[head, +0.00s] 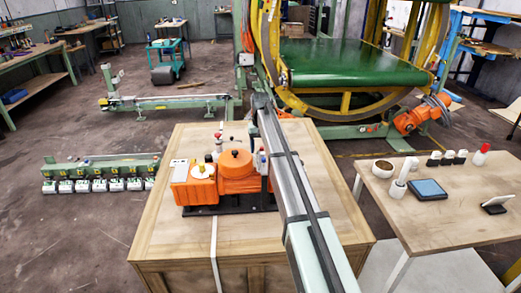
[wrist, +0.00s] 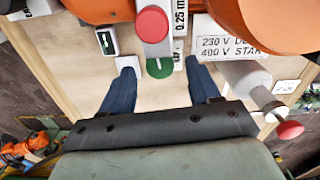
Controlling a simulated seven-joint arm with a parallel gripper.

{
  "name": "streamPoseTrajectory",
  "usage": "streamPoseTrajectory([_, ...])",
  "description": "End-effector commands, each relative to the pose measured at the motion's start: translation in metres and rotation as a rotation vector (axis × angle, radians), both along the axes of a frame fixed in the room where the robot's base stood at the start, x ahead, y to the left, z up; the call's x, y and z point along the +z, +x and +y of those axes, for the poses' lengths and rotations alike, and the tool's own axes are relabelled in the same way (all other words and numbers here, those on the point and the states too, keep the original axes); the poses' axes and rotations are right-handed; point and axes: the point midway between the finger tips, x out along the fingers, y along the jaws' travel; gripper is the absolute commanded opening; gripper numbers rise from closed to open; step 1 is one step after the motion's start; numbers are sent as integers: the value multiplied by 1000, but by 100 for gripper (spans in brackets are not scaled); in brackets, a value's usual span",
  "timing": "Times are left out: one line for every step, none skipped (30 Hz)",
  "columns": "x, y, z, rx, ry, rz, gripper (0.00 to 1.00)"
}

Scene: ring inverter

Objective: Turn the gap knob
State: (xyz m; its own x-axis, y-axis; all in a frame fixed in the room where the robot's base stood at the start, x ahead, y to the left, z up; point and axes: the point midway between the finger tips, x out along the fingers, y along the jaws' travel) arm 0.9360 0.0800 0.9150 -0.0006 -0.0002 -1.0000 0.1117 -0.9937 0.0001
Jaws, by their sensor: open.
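In the wrist view a red round knob (wrist: 152,24) sits on a grey bar, with a green disc (wrist: 160,68) at the bar's lower end. A label reading "0.25 m", partly cut off, stands beside it; I cannot tell which part is the gap knob. My gripper (wrist: 159,66) is open, with its two blue fingers on either side of the green disc and nothing visibly held. The orange machine (head: 205,190) sits on a wooden crate in the head view. The gripper itself cannot be made out there behind my arm.
A red-tipped white cylinder (wrist: 258,90) is close to the right finger in the wrist view. A white label (wrist: 230,40) reads 230 V and 400 V. A side table (head: 430,225) stands at right.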

Motion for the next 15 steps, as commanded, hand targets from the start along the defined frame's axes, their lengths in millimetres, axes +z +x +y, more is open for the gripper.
streamPoseTrajectory([-5,0,0,0,0,0,62])
streamPoseTrajectory([-7,0,0,0,0,0,62])
streamPoseTrajectory([-9,0,0,0,0,-1,62])
streamPoseTrajectory([-10,0,0,0,0,-1,62])
streamPoseTrajectory([-11,0,0,0,0,-1,62])
streamPoseTrajectory([-12,0,0,0,0,-1,62])
streamPoseTrajectory([-13,0,0,0,0,-1,62])
streamPoseTrajectory([-14,0,0,0,0,-1,62])
streamPoseTrajectory([-14,0,0,0,0,-1,62])
streamPoseTrajectory([-14,0,0,0,0,-1,62])
streamPoseTrajectory([-14,0,0,0,0,-1,62])
streamPoseTrajectory([-14,0,0,0,0,-1,62])
streamPoseTrajectory([-14,0,0,0,0,-1,62])
streamPoseTrajectory([-14,0,0,0,0,-1,62])
streamPoseTrajectory([-14,0,0,0,0,-1,62])
